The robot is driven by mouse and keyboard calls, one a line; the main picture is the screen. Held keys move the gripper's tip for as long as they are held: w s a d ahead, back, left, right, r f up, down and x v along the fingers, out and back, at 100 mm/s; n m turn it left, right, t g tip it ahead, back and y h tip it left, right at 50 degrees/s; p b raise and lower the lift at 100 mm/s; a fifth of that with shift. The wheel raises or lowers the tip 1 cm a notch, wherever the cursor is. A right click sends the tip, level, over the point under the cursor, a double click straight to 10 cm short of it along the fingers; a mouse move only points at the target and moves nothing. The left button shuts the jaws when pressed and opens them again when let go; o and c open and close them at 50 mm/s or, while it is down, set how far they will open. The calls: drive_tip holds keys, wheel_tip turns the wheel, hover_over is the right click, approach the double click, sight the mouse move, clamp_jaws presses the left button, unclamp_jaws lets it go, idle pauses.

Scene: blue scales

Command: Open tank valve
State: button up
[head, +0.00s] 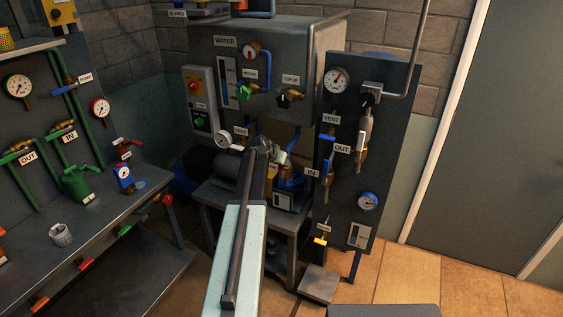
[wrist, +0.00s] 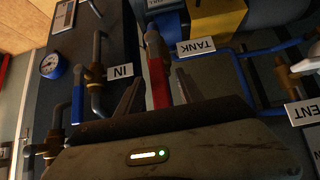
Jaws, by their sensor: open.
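In the wrist view the tank valve shows as a red lever (wrist: 159,86) below a dull metal valve body (wrist: 154,45), beside the TANK label (wrist: 196,47). My gripper (wrist: 159,74) is open, with one dark finger to the left of the red lever and the other to its right. I cannot tell whether either finger touches it. The lever's lower end is hidden behind the gripper body. In the head view my arm reaches to the equipment below the water tank (head: 290,60); the red lever cannot be made out there.
Left of the lever in the wrist view are the IN label (wrist: 119,71), a blue-handled valve (wrist: 77,92) and a gauge (wrist: 50,65). Blue pipes pass at right. In the head view a workbench (head: 100,225) stands left and a valve panel (head: 390,150) right. Floor is clear at right.

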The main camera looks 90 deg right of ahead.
drive_tip(key=p+v, duration=0.4)
drive_tip(key=v, duration=0.2)
drive_tip(key=shift+a+r, duration=0.25)
drive_tip(key=shift+r, duration=0.05)
drive_tip(key=shift+w, duration=0.1)
